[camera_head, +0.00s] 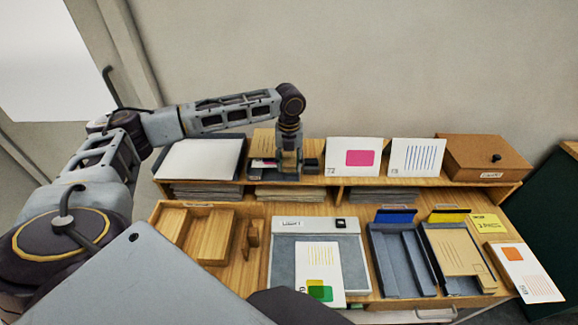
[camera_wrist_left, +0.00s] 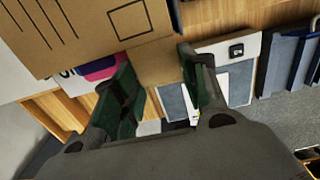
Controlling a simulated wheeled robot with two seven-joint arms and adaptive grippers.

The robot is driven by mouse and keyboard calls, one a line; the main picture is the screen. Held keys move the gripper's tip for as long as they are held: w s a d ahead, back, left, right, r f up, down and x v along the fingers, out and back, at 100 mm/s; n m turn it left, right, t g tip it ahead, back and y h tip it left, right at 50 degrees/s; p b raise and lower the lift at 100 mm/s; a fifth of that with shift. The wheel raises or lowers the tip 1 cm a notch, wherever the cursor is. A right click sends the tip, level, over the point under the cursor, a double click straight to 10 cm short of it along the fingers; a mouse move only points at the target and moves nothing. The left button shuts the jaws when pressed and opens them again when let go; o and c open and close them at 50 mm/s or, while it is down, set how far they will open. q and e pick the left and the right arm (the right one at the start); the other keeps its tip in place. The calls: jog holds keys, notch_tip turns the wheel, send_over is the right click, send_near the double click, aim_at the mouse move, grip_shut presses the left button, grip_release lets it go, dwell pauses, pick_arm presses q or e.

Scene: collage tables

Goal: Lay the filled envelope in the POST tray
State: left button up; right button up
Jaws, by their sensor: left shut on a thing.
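My left gripper (camera_head: 292,165) is over the middle of the raised shelf. In the left wrist view its fingers (camera_wrist_left: 157,68) are on either side of a brown thing (camera_wrist_left: 157,62), which I cannot clearly identify. A brown envelope with lines and a stamp box (camera_wrist_left: 90,30) is close beside it. Brown paper with lines (camera_head: 262,140) shows behind the gripper in the head view. Another brown envelope (camera_head: 455,248) lies in the yellow-marked tray (camera_head: 428,262). A blue-marked tray (camera_head: 388,265) beside it is empty. I cannot read POST on either tray. My right gripper is not in view.
A light pad (camera_head: 283,262) with a green and yellow card (camera_head: 318,262) lies in front of the shelf. A wooden tray (camera_head: 160,222) is at left. Upright cards (camera_head: 353,157) and a brown box (camera_head: 484,155) stand on the shelf. A printed card (camera_head: 525,270) lies at right.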

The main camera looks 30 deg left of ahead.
pick_arm(q)
jog(key=shift+f, duration=2)
jog(key=shift+s, duration=0.1)
jog(key=o, duration=1.2)
jog(key=shift+c, duration=0.2)
jog(key=shift+r, duration=6)
jog(key=shift+c, duration=0.4)
